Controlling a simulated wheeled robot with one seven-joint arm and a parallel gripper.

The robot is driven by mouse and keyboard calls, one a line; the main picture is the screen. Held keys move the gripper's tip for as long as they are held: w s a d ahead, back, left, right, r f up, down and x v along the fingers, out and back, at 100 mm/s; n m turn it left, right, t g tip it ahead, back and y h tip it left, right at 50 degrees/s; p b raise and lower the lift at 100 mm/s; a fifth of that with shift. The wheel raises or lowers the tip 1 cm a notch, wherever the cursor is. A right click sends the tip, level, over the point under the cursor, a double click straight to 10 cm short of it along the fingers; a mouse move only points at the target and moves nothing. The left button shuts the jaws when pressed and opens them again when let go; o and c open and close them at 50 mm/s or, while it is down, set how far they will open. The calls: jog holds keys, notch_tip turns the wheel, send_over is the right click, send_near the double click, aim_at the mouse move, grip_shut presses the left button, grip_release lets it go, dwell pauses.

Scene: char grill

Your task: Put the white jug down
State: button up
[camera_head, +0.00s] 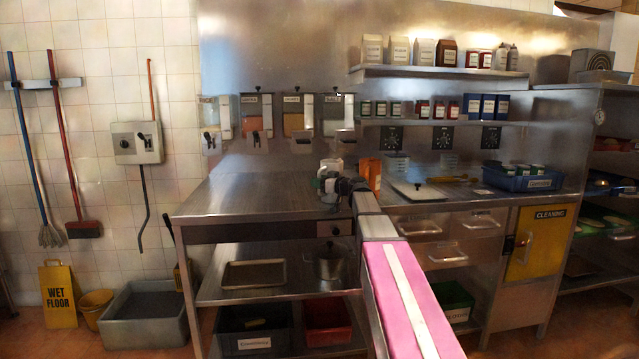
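The white jug (330,165) shows small in the middle of the head view, at the right end of the steel worktop (255,197). It looks upright, and its lower part is partly covered by my gripper (334,186). My gripper is right at the jug, at the far end of my outstretched arm. The fingers are too small and too covered to tell whether they are shut on the jug or only beside it. I cannot tell whether the jug's base touches the worktop.
An orange box (371,172) stands just right of the jug. A white board (419,190) and a blue crate (522,179) are on the right counter. Dispensers (293,116) hang on the wall behind. The worktop left of the jug is clear.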

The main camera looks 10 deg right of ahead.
jog(key=v, duration=1.2)
jog(key=shift+r, duration=0.15)
jog(key=s+a+f+m+g+h, duration=0.1)
jog(key=s+a+f+g, duration=0.15)
jog(key=f, duration=0.55)
jog(key=s+a+f+m+g+h, duration=0.2)
jog(key=s+a+f, duration=0.15)
jog(key=f, duration=0.45)
jog(key=s+a+f+m+g+h, duration=0.15)
jog(key=s+f, duration=0.25)
jog(key=f, duration=0.4)
jog(key=s+f+m+g+h, duration=0.4)
jog(key=s+f+g+h, duration=0.2)
jog(key=s+f, duration=1.3)
jog(key=shift+s+d+g+h, duration=0.2)
jog(key=shift+s+g+h, duration=0.2)
jog(key=shift+h, duration=0.75)
